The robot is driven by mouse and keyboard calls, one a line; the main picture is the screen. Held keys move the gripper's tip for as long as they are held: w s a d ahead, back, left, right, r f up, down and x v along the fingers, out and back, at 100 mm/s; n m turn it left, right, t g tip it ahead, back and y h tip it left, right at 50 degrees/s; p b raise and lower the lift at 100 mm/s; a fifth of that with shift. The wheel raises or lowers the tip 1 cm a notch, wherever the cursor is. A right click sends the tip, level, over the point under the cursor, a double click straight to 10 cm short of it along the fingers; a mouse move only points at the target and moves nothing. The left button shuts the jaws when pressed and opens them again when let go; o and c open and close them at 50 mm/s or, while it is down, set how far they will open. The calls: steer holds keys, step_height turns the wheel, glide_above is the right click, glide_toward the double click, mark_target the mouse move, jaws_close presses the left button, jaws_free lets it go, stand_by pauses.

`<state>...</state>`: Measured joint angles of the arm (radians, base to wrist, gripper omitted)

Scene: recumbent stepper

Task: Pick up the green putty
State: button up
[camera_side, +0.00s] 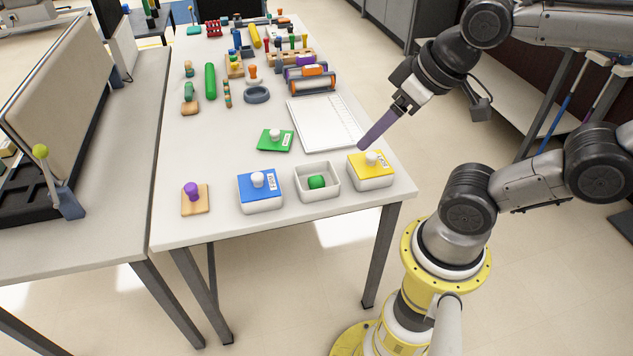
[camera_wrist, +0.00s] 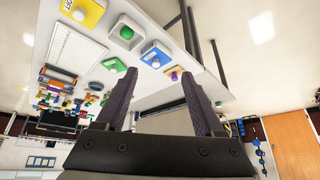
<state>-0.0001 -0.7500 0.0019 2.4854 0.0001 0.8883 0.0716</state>
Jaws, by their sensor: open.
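The green putty (camera_side: 316,182) is a rounded green lump inside an open white box (camera_side: 319,193) near the front edge of the table. In the wrist view the putty (camera_wrist: 126,33) shows near the top, in its white box. A green lid (camera_side: 275,140) with a white knob lies on the table behind the box. My gripper (camera_side: 365,143) is in the air above the right side of the table, behind the yellow-lidded box and apart from the putty. In the wrist view my gripper (camera_wrist: 163,88) has its two fingers spread with nothing between them.
A blue-lidded box (camera_side: 260,203) stands left of the open box, and a yellow-lidded box (camera_side: 371,183) stands to its right. A purple knob on a wooden base (camera_side: 194,206) is further left. A white ridged board (camera_side: 328,122) lies behind. Several therapy items crowd the table's far half.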

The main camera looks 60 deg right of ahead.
steer(key=w+d+r+m, duration=0.1)
steer(key=w+r+m, duration=0.15)
steer(key=w, duration=0.45)
steer(key=m+g, duration=0.6)
glide_above(316, 179)
steer(key=f, duration=2.6)
steer(key=shift+s+a+f, duration=0.1)
steer(key=shift+s+f, duration=0.15)
steer(key=shift+f, duration=0.15)
steer(key=shift+w+f, duration=0.15)
steer(key=shift+f, duration=1.15)
steer(key=shift+w+f, duration=0.1)
steer(key=shift+f, duration=1.2)
jaws_close()
